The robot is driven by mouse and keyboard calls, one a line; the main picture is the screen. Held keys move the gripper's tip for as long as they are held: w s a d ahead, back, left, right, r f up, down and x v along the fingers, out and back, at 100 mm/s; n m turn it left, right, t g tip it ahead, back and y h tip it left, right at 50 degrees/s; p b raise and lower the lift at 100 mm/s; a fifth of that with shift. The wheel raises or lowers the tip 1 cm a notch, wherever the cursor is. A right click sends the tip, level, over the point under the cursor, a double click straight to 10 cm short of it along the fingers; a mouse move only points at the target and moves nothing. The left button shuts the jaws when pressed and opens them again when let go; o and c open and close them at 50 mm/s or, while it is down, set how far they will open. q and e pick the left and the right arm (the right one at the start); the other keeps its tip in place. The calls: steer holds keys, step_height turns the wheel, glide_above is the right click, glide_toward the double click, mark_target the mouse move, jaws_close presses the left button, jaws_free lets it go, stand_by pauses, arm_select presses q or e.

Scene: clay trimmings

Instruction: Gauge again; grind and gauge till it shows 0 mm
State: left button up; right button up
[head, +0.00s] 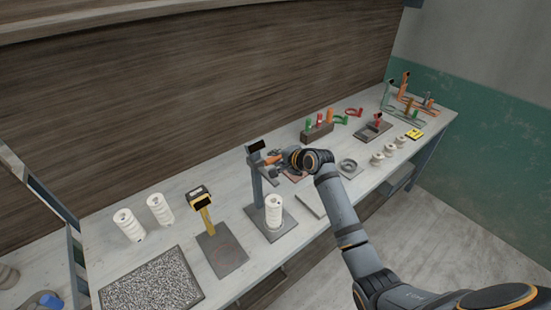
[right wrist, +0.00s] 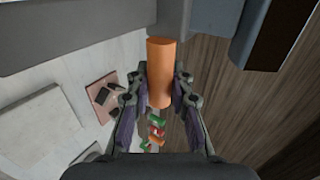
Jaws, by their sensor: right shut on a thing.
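A grey gauge stand (head: 258,185) with a dark display (head: 256,146) on top stands mid-bench; any reading is too small to make out. A white ribbed ceramic piece (head: 273,212) stands upright on its base plate. My right gripper (head: 280,160) is at the upper part of this stand, above and right of the piece. In the right wrist view my right gripper (right wrist: 160,92) is shut on an orange cylindrical handle (right wrist: 160,72), which meets a grey part of the stand. A speckled grinding plate (head: 152,283) lies at the front left. My left gripper is not in view.
A yellow post with a dark display (head: 205,215) stands on a grey plate left of the gauge. Two white ribbed pieces (head: 128,225) (head: 160,208) stand further left. Several small white pieces (head: 390,150), a grey ring (head: 348,167) and coloured tools (head: 318,125) occupy the right side.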

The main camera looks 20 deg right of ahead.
jaws_close()
steer(key=shift+f+b, duration=0.3)
steer(key=shift+f, duration=0.3)
step_height(320, 180, down, 7)
steer(key=b, duration=0.3)
steer(key=shift+r, duration=0.15)
steer(key=shift+p, duration=0.4)
steer(key=shift+f, duration=0.7)
stand_by(3.0)
